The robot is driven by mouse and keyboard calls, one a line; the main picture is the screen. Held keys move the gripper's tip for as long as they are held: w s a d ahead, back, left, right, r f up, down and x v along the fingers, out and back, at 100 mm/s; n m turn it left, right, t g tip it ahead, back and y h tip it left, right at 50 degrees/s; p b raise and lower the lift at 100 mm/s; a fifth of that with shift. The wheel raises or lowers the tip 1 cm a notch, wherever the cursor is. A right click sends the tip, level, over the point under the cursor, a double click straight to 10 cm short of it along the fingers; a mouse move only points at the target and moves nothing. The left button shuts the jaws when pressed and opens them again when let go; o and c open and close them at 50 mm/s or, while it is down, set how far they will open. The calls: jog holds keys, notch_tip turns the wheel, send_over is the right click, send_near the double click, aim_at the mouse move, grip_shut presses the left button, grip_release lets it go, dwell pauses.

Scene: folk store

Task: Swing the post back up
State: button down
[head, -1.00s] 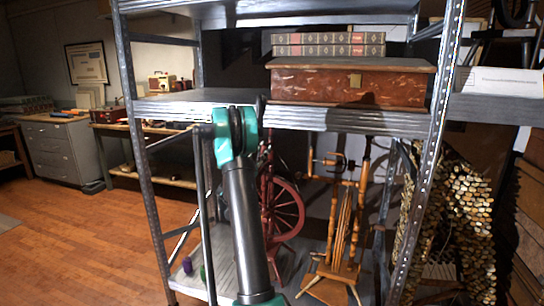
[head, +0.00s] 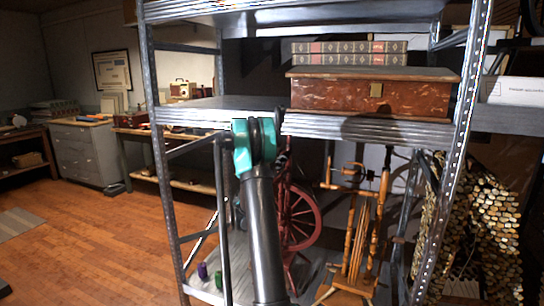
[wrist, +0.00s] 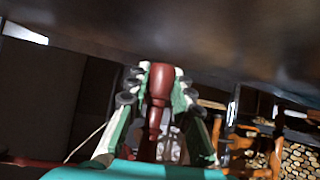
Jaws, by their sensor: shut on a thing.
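A dark red turned post (wrist: 160,85) stands between the fingers of my gripper (wrist: 158,88) in the wrist view. The white and green fingers are shut on it from both sides. Its lower part runs down behind the teal edge of my gripper. In the head view, a red spinning wheel (head: 302,217) stands on the low shelf, partly behind my arm. My gripper and the held post are hidden there behind my arm and the shelf edge. I cannot tell the post's tilt from the head view.
A metal rack's middle shelf (head: 350,124) bears a wooden chest (head: 372,95) and books. Its dark underside fills the top of the wrist view. A wooden spinning wheel (head: 355,230) stands at right. A rack upright (head: 165,180) is at left, with open floor (head: 90,235) beyond.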

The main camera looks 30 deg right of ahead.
jog(key=shift+w+a, duration=0.1)
jog(key=shift+a, duration=0.05)
jog(key=c, duration=1.3)
grip_release()
jog(key=v, duration=1.2)
jog(key=shift+f, duration=0.1)
